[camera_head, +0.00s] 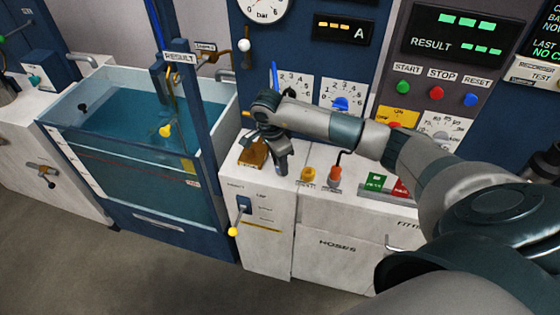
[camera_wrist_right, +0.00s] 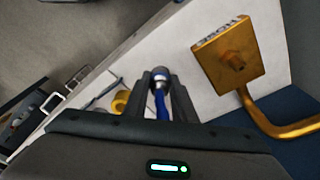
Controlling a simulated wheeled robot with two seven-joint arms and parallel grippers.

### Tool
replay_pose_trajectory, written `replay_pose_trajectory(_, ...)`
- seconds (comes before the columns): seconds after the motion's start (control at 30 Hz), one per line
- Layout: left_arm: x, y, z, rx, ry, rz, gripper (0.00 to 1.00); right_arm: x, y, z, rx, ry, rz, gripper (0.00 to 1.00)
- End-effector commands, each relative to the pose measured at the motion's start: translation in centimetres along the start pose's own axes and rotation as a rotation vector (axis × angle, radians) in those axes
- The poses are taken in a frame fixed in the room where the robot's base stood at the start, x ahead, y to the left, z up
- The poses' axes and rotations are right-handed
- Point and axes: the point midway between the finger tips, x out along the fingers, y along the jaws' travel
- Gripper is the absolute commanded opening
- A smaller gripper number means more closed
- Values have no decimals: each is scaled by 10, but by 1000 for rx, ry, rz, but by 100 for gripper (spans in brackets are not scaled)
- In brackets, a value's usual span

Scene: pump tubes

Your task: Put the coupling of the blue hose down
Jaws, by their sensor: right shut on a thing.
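My right gripper (camera_head: 281,165) reaches in from the right and points down over the white counter beside the brass block. In the right wrist view its fingers (camera_wrist_right: 160,82) are shut on the silver coupling (camera_wrist_right: 159,79) of the blue hose. The blue hose (camera_wrist_right: 163,107) runs back from the coupling between the fingers. In the head view a short blue length (camera_head: 274,70) rises behind my wrist; the coupling is hidden there. The brass block (camera_wrist_right: 238,58), marked HOSE, stands beside the fingers, apart from the coupling, with a pipe leading from it. My left gripper is out of view.
A yellow fitting (camera_head: 308,175) and an orange one (camera_head: 335,175) stand on the counter right of my gripper. A water tank (camera_head: 130,210) lies left. The panel with dials (camera_head: 295,88) rises behind. The counter's front edge (camera_head: 265,186) is close.

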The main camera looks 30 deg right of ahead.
Motion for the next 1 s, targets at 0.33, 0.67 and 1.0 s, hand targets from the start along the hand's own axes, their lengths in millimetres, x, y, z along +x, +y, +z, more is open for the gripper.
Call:
replay_pose_trajectory(0.33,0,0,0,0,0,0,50,3,-1,0,0,0,-3,0)
replay_pose_trajectory(0.67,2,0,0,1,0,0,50,5,0,1,0,0,-2,43)
replay_pose_trajectory(1.0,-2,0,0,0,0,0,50,2,0,0,0,-1,-2,43)
